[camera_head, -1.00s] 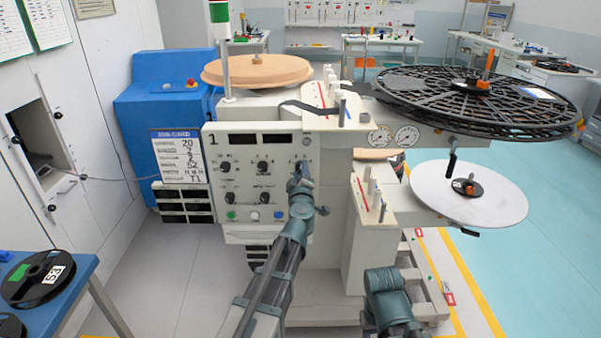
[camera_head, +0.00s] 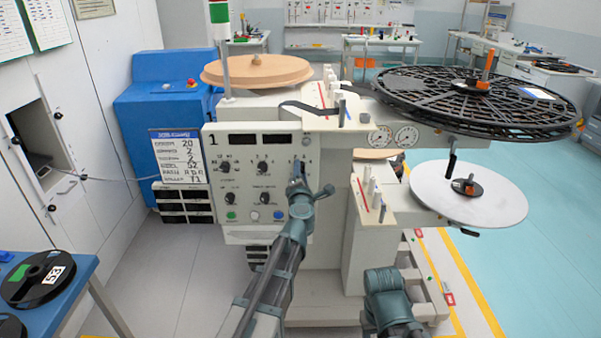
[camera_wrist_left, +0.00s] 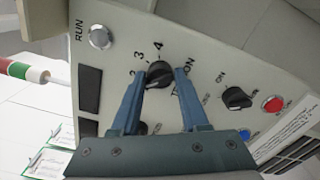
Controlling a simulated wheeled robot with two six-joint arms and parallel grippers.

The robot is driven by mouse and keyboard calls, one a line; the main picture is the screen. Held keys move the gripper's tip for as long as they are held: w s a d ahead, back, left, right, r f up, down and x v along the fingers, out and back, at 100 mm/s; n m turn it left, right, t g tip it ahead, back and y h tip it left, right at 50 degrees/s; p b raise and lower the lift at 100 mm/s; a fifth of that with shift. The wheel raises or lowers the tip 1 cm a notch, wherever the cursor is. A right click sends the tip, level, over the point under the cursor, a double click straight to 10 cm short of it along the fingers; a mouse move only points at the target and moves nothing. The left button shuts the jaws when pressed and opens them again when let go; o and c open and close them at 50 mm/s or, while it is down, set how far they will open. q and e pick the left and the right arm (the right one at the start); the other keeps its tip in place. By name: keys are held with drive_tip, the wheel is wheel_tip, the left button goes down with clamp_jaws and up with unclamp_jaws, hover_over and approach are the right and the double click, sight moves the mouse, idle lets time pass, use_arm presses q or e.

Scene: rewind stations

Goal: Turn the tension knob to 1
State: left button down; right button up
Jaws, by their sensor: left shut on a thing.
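The tension knob (camera_wrist_left: 159,75) is a black knob on the pale control panel (camera_head: 222,148), with the numbers 2, 3 and 4 showing beside it in the left wrist view. My left gripper (camera_wrist_left: 158,72) has its two blue fingers on either side of the knob and is shut on it. The 1 mark is not seen, and I cannot tell exactly which number the knob points to. In the head view my left gripper (camera_head: 298,172) meets the panel's right part and hides most of the knob. Only part of my right arm shows, at the bottom; its gripper is out of view.
Other black knobs (camera_head: 262,168), a green button (camera_head: 231,216) and a blue button (camera_head: 279,215) are close by on the panel. A guide bracket (camera_head: 371,208) and a white disc (camera_head: 470,195) stick out to the right. A blue table (camera_head: 75,285) with reels stands at left.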

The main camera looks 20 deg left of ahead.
use_arm(q)
drive_tip(key=n, duration=0.5)
drive_tip(key=shift+s, duration=0.1)
drive_tip(key=shift+n, duration=0.4)
idle(0.3)
drive_tip(key=shift+c, duration=2.2)
unclamp_jaws()
